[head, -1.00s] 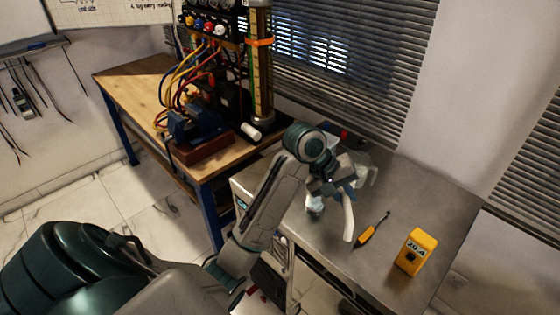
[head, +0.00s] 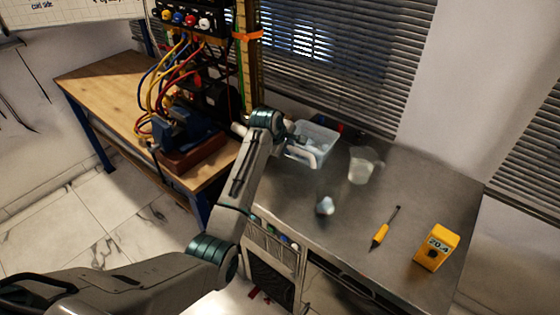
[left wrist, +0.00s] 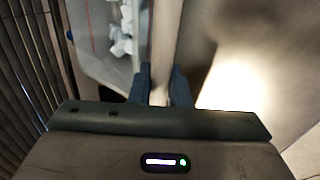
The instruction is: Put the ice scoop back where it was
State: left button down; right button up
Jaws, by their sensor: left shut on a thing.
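My left gripper (head: 287,146) is at the left side of a clear tub (head: 328,137) at the back of the metal bench. In the left wrist view, its blue fingers (left wrist: 162,88) are shut on a long pale handle (left wrist: 163,45), which looks like the ice scoop's. A pale part of the scoop (head: 301,157) shows at the tub's near left side in the head view. The tub (left wrist: 88,52) holds white ice pieces (left wrist: 121,30) in the left wrist view. I cannot tell whether the scoop's bowl is inside the tub. My right gripper is out of view.
A clear beaker (head: 364,166) stands right of the tub. A pale bluish lump (head: 325,205), perhaps ice, is in front. A wooden bench (head: 95,88) with hoses is at left.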

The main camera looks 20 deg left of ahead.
pick_arm(q)
notch_tip(320, 180, down, 2)
notch_tip(320, 180, down, 4)
jog(key=shift+r+p, duration=0.1)
jog(key=shift+p, duration=0.5)
jog(key=shift+f, duration=0.25)
jog(key=c, duration=1.6)
grip_release()
jog(key=shift+c, duration=0.2)
